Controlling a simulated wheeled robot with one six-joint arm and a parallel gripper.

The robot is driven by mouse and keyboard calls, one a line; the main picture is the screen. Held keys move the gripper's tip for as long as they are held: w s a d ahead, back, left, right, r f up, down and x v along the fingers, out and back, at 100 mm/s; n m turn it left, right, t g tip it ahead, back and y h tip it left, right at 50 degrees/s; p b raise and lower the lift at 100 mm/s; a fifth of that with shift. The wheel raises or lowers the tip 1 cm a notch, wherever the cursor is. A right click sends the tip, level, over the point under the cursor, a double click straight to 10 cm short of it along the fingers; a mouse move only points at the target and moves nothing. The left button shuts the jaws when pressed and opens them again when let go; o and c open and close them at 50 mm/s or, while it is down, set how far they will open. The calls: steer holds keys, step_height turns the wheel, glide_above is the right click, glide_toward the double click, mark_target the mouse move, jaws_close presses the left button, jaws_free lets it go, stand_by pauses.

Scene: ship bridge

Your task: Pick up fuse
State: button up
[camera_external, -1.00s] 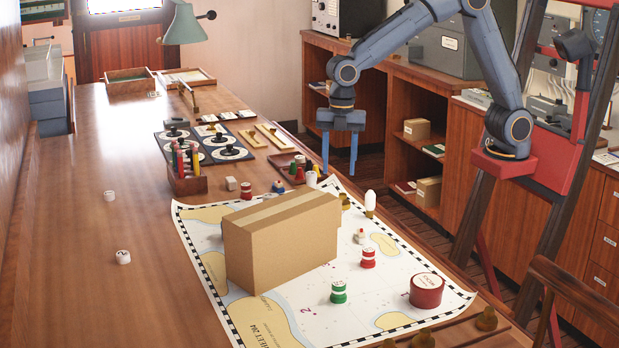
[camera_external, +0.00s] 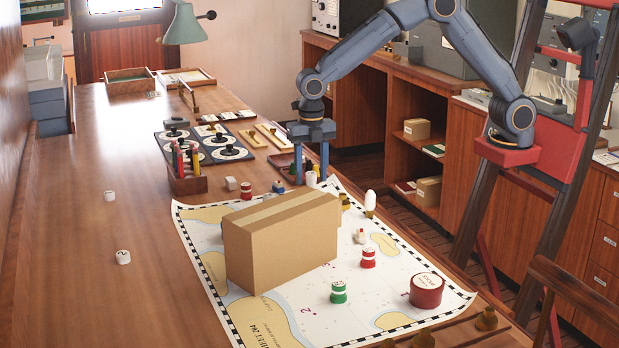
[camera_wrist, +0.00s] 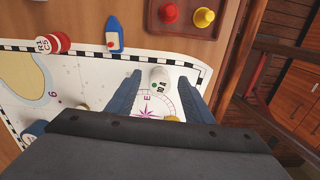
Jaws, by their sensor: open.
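The fuse (camera_wrist: 160,78) is a small white cylinder with a dark "10 A" mark, on the edge of the chart in the wrist view. It also shows in the external view as a white piece (camera_external: 311,179) near the chart's far corner. My gripper (camera_external: 311,170) points down over it, open, with one finger on each side. In the wrist view my gripper (camera_wrist: 159,84) frames the fuse between its fingertips, with gaps visible on both sides. Whether the tips have reached the fuse's height is hard to tell.
A tray with coloured pawns (camera_wrist: 204,18) lies just beyond the fuse. A blue piece (camera_wrist: 114,33) and a red-and-white piece (camera_wrist: 52,43) stand to the left. A large cardboard box (camera_external: 282,240) stands on the chart (camera_external: 385,270). The table edge is close on the right.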

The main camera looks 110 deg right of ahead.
steer(key=shift+f, duration=0.65)
steer(key=c, duration=1.1)
steer(key=shift+r, duration=0.15)
